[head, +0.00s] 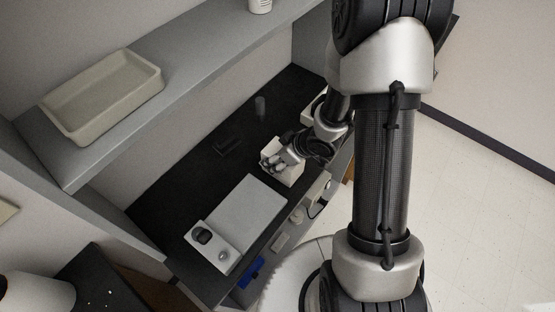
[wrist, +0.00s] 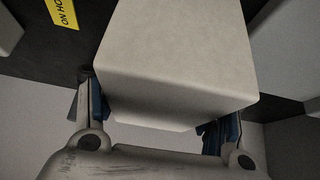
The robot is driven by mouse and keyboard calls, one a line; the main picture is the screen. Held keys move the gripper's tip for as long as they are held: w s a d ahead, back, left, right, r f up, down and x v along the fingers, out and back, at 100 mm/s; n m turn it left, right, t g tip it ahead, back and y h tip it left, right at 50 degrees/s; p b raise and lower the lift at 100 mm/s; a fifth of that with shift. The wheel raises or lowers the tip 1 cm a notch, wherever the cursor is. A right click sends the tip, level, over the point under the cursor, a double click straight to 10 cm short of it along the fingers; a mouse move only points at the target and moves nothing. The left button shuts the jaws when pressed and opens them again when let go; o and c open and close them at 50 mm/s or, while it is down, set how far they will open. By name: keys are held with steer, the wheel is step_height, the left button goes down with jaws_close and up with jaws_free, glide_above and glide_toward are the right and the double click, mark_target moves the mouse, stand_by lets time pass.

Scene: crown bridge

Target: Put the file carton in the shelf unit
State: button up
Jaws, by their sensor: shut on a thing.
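A pale box, which looks like the file carton (head: 286,175), is at my gripper (head: 274,160) over the right part of a black surface. In the wrist view the carton (wrist: 180,60) fills the middle, with a blue-padded finger of my gripper (wrist: 160,115) on each side of it. The gripper is shut on the carton. I cannot tell from these frames whether the carton's underside touches the black surface. A grey shelf board (head: 205,55), which looks like part of the shelf unit, runs above the black surface at the upper left.
A beige tray (head: 105,100) sits on the grey board, with a white cup-like item (head: 260,5) farther along. Floor (head: 480,190) is open at right.

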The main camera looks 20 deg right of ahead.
steer(key=shift+f, duration=0.1)
steer(key=shift+f, duration=0.1)
steer(key=o, duration=1.3)
steer(key=shift+f, duration=0.1)
